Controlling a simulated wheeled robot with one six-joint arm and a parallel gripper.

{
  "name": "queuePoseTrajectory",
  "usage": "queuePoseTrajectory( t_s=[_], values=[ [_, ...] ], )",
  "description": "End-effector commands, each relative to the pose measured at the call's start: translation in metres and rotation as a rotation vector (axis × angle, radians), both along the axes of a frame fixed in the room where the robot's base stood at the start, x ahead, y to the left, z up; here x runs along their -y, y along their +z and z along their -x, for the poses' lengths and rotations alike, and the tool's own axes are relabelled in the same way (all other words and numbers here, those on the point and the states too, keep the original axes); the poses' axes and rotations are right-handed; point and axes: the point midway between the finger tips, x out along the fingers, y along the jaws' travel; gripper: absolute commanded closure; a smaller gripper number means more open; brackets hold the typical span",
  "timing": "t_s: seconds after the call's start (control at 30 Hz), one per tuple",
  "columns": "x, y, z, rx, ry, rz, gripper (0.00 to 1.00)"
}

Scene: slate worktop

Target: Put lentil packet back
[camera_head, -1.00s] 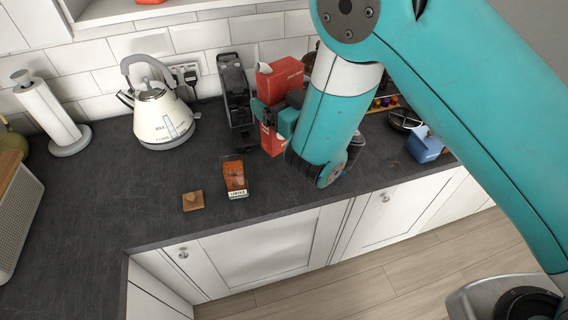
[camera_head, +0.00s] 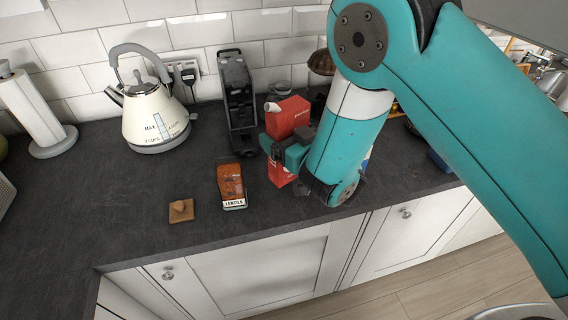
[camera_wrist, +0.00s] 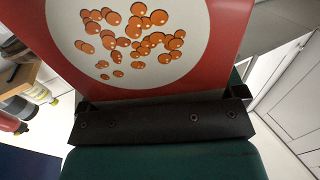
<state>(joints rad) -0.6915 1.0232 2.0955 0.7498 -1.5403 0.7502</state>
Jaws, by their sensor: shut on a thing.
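The lentil packet (camera_head: 230,184), orange-brown with a white label reading LENTILS, stands on the slate worktop near the front edge. My gripper (camera_head: 288,153) is to its right and apart from it. It is shut on a red carton (camera_head: 287,115) with a pale cap at its upper left, upright or nearly so. In the wrist view the carton (camera_wrist: 228,60) fills the space before the jaws and shows a white circle with several orange round shapes. The jaws hide the carton's middle. I cannot tell whether its base touches the worktop.
A black appliance (camera_head: 237,95) stands just behind and left of the carton. A cream kettle (camera_head: 155,115) is at the back left, and a small wooden block with a knob (camera_head: 181,211) lies left of the lentil packet. The worktop's left middle is clear.

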Motion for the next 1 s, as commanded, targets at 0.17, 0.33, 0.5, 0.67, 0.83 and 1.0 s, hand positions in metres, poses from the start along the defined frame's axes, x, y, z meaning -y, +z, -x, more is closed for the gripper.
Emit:
queuePoseTrajectory(
  t_s=[0.17, 0.33, 0.5, 0.67, 0.83, 1.0],
  values=[
    [-0.001, -0.016, 0.0, 0.001, 0.001, -0.001, 0.59],
    [-0.001, -0.042, 0.0, 0.001, 0.002, 0.001, 0.59],
    [-0.001, -0.05, 0.0, 0.002, 0.002, -0.001, 0.59],
    [-0.002, -0.05, 0.0, 0.002, 0.002, 0.0, 0.59],
    [-0.001, -0.054, 0.0, 0.001, 0.002, 0.001, 0.07],
    [-0.001, -0.053, 0.0, 0.001, 0.002, 0.001, 0.0]
  ],
)
